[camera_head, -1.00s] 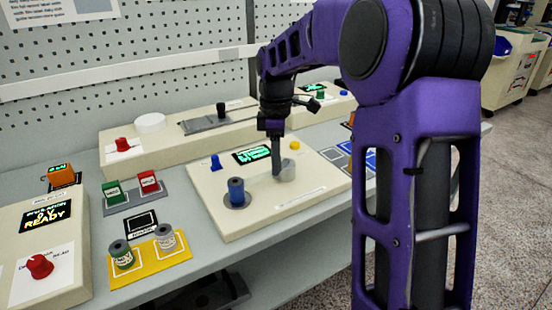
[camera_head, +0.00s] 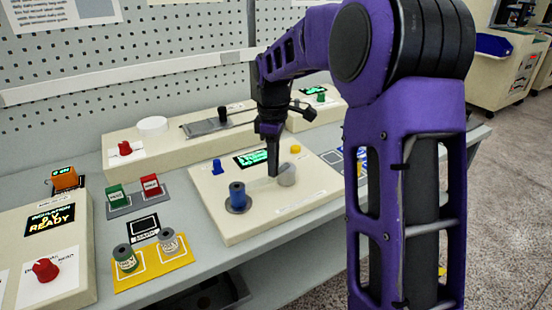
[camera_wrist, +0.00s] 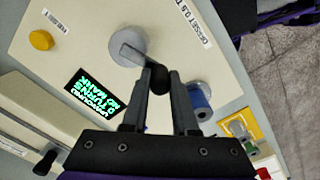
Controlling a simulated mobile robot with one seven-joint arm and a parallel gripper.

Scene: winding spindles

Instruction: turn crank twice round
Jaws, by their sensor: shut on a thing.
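The crank is a grey round hub (camera_wrist: 122,40) with a short flat arm and a dark knob (camera_wrist: 157,80) at the arm's end. My gripper (camera_wrist: 160,84) is shut on the knob, one finger on each side of it. In the head view my gripper (camera_head: 273,172) points down just left of the grey hub (camera_head: 288,175), and the knob cannot be made out there. A blue spool (camera_head: 237,193) stands upright on the same cream panel (camera_head: 270,218), left of the crank; it also shows in the wrist view (camera_wrist: 199,97).
A display with green text (camera_head: 250,158) and a yellow button (camera_head: 295,149) lie behind the crank. A blue knob (camera_head: 217,166) is at the panel's left. Two spools stand on a yellow mat (camera_head: 180,257). A raised cream unit (camera_head: 185,145) runs behind.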

